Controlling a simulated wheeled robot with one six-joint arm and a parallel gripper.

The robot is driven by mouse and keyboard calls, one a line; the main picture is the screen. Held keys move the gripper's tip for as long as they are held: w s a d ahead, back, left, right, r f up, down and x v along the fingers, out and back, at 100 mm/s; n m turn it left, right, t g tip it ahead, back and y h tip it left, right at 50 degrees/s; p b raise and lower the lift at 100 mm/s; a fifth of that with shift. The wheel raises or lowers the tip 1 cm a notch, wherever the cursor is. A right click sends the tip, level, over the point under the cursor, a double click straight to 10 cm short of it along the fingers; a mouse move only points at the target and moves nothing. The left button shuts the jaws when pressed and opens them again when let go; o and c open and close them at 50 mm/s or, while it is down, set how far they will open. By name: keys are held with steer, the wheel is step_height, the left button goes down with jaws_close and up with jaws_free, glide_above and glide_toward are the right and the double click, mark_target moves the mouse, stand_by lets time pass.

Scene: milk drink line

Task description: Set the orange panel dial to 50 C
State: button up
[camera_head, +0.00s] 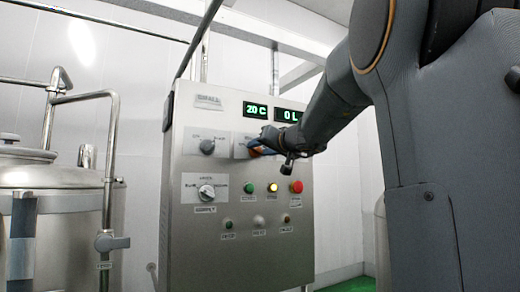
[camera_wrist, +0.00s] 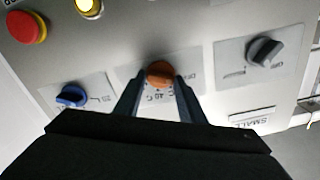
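The orange dial (camera_wrist: 160,72) shows in the wrist view on a light plate of the steel panel, with a "40 C" mark just below it. My gripper (camera_wrist: 160,80) has its two fingers apart, one on each side of the dial, with the tips close to it; I see no clear contact. I cannot tell which mark the dial points to. In the head view my gripper (camera_head: 262,146) is at the upper right of the panel and mostly hides the dial. The green display (camera_head: 255,110) above reads 20 C.
A blue dial (camera_wrist: 71,96) and a dark grey dial (camera_wrist: 265,51) flank the orange one in the wrist view. A red button (camera_wrist: 27,27) and a lit yellow button (camera_wrist: 89,6) are nearby. A second display (camera_head: 289,116) reads 0 L. A steel tank (camera_head: 55,178) stands left.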

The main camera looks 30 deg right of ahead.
steer(key=c, duration=0.5)
